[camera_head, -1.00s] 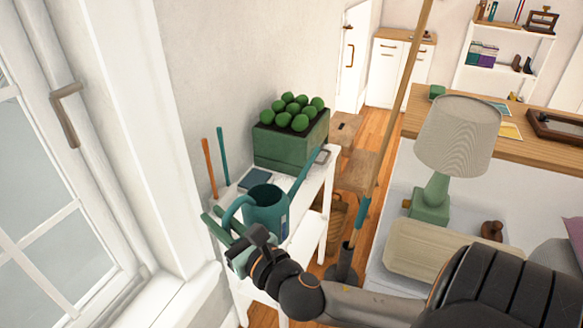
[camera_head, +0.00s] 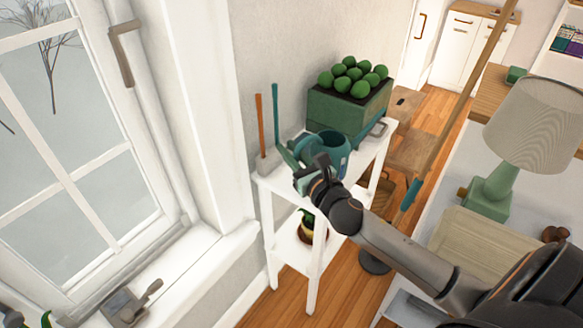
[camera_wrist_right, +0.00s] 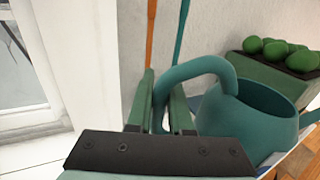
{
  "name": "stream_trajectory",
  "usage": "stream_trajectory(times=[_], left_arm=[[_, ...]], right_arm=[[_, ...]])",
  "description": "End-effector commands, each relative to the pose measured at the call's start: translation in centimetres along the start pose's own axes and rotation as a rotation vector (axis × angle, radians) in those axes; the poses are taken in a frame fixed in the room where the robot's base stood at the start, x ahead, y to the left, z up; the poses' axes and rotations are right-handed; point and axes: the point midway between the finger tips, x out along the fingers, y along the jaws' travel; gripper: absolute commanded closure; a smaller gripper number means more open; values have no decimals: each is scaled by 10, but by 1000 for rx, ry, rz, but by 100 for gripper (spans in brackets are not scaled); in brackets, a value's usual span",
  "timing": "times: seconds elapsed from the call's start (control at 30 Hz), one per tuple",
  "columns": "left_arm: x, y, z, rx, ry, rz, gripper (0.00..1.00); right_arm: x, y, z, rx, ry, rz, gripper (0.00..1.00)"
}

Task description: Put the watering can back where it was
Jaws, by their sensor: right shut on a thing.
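The teal watering can (camera_head: 337,146) is at the white side table (camera_head: 318,205), in front of the green planter. Its spout points right along the planter's front. My right gripper (camera_head: 294,160) is shut on the can's curved handle. In the right wrist view, the green fingers (camera_wrist_right: 161,112) are on either side of the handle, and the can's body (camera_wrist_right: 250,115) is to their right. The can looks upright. I cannot tell whether its base touches the tabletop.
The planter (camera_head: 340,114) with round green plants stands at the table's back. Orange and teal sticks (camera_head: 260,125) stand at its left end. A potted plant (camera_head: 312,228) is on the lower shelf. A wooden pole (camera_head: 455,120) and lamp (camera_head: 530,125) stand right.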

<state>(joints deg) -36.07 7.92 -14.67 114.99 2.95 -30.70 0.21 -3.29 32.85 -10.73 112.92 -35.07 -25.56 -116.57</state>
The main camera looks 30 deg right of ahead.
Motion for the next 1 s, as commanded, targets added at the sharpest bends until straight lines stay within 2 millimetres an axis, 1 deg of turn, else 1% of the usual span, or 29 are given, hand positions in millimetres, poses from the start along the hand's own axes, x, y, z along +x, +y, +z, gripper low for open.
stream_trajectory(times=[0.03, 0.1, 0.27, 0.37, 0.5, 0.57, 0.93, 0.97, 1.0], left_arm=[[4, -1, 0, 3, 8, 1, 50], [5, -1, -2, 5, 13, 0, 50], [6, -3, -1, 8, 15, -1, 50], [7, -4, 1, 9, 17, -3, 50], [11, -6, 10, 7, 15, -6, 50], [12, -6, 14, 6, 10, -7, 50], [11, -7, 16, 7, 6, -9, 50], [10, -7, 16, 7, 6, -9, 50], [10, -7, 15, 7, 6, -9, 50]], right_arm=[[6, -4, -6, -5, -9, -1, 100], [11, -7, -13, -6, -9, -1, 100], [16, -10, -18, -8, -10, 0, 100], [20, -12, -25, -7, -9, 0, 100], [19, -12, -47, -2, -7, -1, 100], [19, -11, -54, -3, -7, 0, 100], [19, -11, -57, -9, -9, 2, 100], [19, -11, -59, -3, -2, 1, 78], [19, -11, -59, -3, -2, 1, 74]])
